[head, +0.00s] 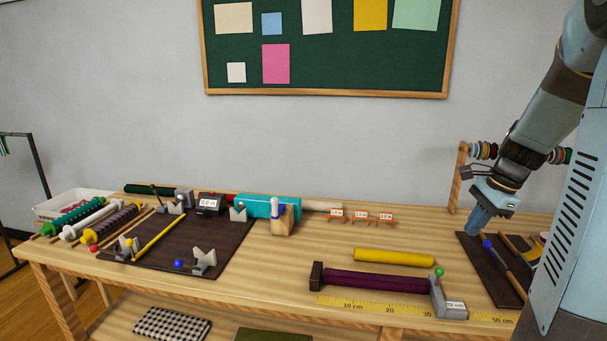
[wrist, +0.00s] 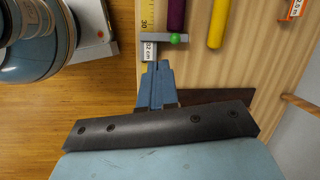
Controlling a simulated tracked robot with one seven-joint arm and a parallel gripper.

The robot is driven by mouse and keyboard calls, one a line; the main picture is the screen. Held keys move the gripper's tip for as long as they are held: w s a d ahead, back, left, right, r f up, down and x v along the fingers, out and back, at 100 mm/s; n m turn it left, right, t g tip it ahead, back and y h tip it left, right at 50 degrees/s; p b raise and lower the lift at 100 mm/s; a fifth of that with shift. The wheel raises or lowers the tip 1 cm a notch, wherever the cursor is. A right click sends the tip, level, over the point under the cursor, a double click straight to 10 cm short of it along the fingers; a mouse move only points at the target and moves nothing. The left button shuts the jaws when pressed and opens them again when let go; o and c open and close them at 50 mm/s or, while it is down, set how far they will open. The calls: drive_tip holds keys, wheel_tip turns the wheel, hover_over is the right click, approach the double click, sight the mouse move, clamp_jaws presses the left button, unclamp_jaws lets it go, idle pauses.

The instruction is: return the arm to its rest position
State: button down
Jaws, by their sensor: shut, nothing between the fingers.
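My gripper (head: 477,221) hangs at the right side of the table in the head view, pointing down over the left part of a dark tool mat (head: 491,273). Its fingers are together with nothing between them. In the wrist view the closed fingers (wrist: 157,85) point toward the grey end stop of a measuring jig (wrist: 151,48) with a green knob. My arm rises from the gripper to the upper right of the head view. How far the fingertips are above the mat I cannot tell.
Left of my gripper lie a purple roll (head: 376,283) in the jig and a yellow roll (head: 394,257). A wooden rack with spools (head: 483,150) stands behind it. A blue-handled tool (head: 497,254) lies on the mat. The table middle (head: 330,240) is clear.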

drive_tip(key=s+a+r+n+t+h, duration=0.1)
drive_tip(key=s+a+r+n, duration=0.3)
drive_tip(key=s+a+n, duration=0.4)
drive_tip(key=s+a+r+n+t+h, duration=0.1)
drive_tip(key=s+a+r+n+t, duration=0.1)
drive_tip(key=s+a+r+n, duration=0.3)
drive_tip(key=s+a+n, duration=0.4)
drive_tip(key=shift+t+h, duration=0.3)
drive_tip(key=shift+t, duration=0.1)
